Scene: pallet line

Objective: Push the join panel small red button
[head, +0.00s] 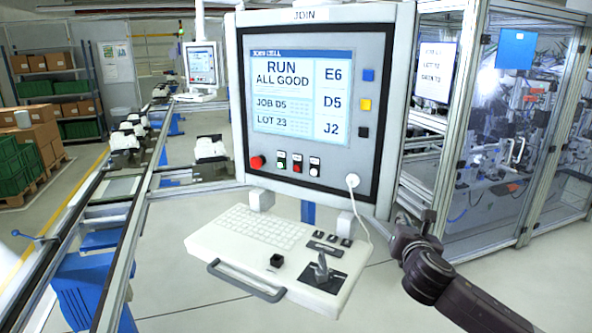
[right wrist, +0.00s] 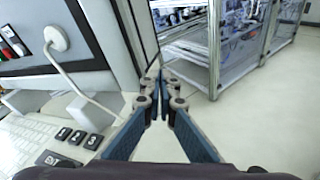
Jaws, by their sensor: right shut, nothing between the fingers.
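The JOIN panel (head: 312,188) is a white-framed console with a dark face and a lit screen reading "RUN ALL GOOD". The small red button (head: 297,163) sits below the screen, between a green and a white-capped button. A larger red mushroom button (head: 257,162) is at the lower left. The small red button also shows at the left edge of the right wrist view (right wrist: 8,53). My right gripper (head: 408,222) is shut and empty, to the right of the panel's lower corner and apart from the buttons. Its fingers show in the right wrist view (right wrist: 160,82). My left gripper is out of view.
A keyboard shelf (head: 215,247) with a joystick (head: 321,270) juts out under the panel. A white cable (head: 360,215) hangs from a plug at the panel's lower right. A glass-walled cell (head: 470,200) stands to the right, a conveyor (head: 130,215) to the left.

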